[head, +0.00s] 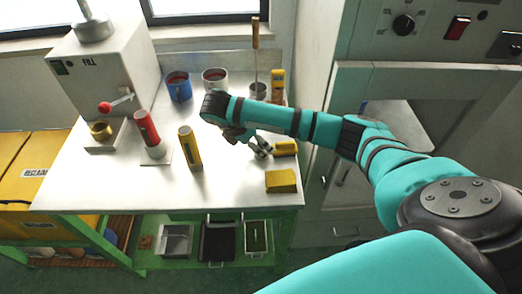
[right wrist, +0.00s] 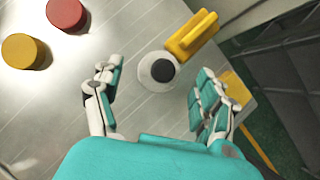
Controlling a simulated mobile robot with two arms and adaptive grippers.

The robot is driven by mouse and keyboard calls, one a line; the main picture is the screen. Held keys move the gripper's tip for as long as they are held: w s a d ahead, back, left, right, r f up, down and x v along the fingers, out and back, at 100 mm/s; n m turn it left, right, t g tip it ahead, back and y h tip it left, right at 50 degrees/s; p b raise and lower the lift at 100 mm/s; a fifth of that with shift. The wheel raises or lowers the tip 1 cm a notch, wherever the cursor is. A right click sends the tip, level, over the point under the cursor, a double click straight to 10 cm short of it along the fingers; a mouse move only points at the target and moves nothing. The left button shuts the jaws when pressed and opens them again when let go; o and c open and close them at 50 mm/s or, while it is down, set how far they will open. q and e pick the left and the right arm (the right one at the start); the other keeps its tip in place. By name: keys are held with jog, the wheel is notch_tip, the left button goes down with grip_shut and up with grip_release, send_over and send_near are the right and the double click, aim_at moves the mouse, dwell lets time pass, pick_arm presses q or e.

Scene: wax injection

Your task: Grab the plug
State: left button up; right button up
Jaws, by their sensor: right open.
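A round white piece with a black top, which looks like the plug (right wrist: 158,72), stands on the metal table. In the right wrist view it lies between and just beyond the fingertips of my right gripper (right wrist: 150,85), with clear space on both sides. The gripper is open and empty. In the head view my right gripper (head: 262,149) is low over the right part of the table, and I cannot make out the plug there. My left gripper is in neither view.
Yellow blocks (head: 281,181) (right wrist: 192,35) lie close to the gripper. A yellow cylinder (head: 190,149) and a red cylinder (head: 147,128) stand to the left. Mugs (head: 179,88) are at the back; the grey FILL machine (head: 95,75) is at the far left. The table's front middle is clear.

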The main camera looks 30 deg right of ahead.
jog(key=shift+x, duration=1.3)
jog(key=shift+d+r, duration=0.1)
jog(key=c, duration=1.2)
